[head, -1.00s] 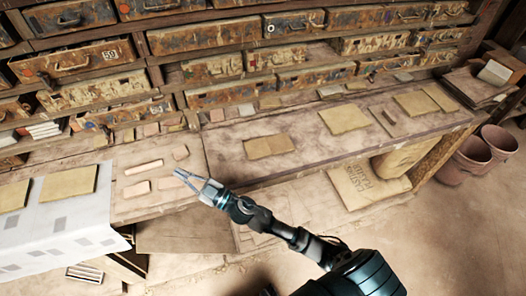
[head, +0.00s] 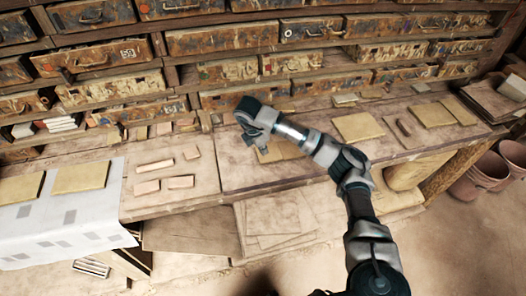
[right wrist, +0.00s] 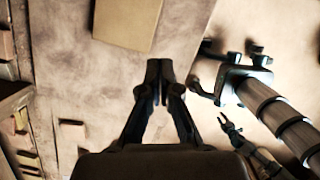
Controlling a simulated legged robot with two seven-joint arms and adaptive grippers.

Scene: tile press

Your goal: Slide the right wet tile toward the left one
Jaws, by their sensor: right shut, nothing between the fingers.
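Two tan tiles lie on the white cloth at the left, a left one (head: 20,187) and a right one (head: 80,177), with a small gap between them. Which tiles are the wet ones I cannot tell. My right gripper (head: 262,147) points down over the middle of the bench, in front of another tan tile (head: 290,150) and partly hiding it. In the right wrist view its fingers (right wrist: 158,68) are together and empty, and a tan tile (right wrist: 122,18) lies beyond them. A small gripper (right wrist: 231,125), probably my left one, shows there too; its jaw state is unclear.
Small pinkish pieces (head: 155,165) lie between the cloth and the middle. Drawers (head: 110,90) line the back. Pots (head: 490,170) stand on the floor at right.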

